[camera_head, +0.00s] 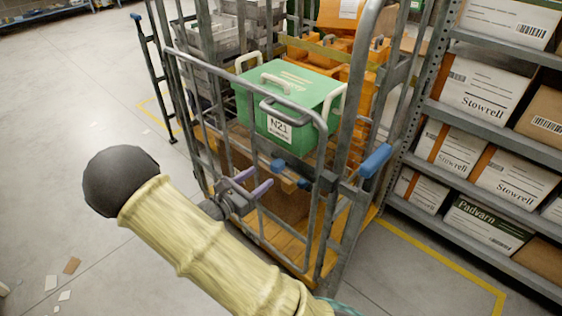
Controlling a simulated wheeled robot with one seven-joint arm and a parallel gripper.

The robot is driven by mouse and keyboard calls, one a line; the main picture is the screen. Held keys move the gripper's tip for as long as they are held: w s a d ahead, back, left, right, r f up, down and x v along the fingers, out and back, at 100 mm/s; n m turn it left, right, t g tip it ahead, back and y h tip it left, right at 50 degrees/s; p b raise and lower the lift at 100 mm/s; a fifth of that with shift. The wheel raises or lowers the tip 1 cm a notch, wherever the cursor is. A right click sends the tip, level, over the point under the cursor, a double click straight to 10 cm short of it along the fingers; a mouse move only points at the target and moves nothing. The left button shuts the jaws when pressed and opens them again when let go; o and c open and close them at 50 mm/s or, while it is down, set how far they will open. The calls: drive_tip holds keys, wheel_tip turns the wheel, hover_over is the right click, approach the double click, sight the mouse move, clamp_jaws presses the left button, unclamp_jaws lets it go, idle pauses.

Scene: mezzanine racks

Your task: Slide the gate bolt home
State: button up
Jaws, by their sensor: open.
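The wire cage trolley's gate (262,232) is a grey tubular frame facing me. My gripper (253,183) has purple fingers and is open, in front of the gate and left of the blue grip. It appears apart from the bolt, and nothing shows between the fingers. My arm hides the gate's lower left.
A blue-ended lever (375,160) juts out right of the post. A green N21 case (290,105) and orange crates (335,60) sit inside the trolley. A rack of boxes (470,140) stands close on the right. The floor at left is mostly open.

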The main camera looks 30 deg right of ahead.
sight(282, 160)
drive_tip(key=x, duration=1)
drive_tip(key=shift+d, duration=0.15)
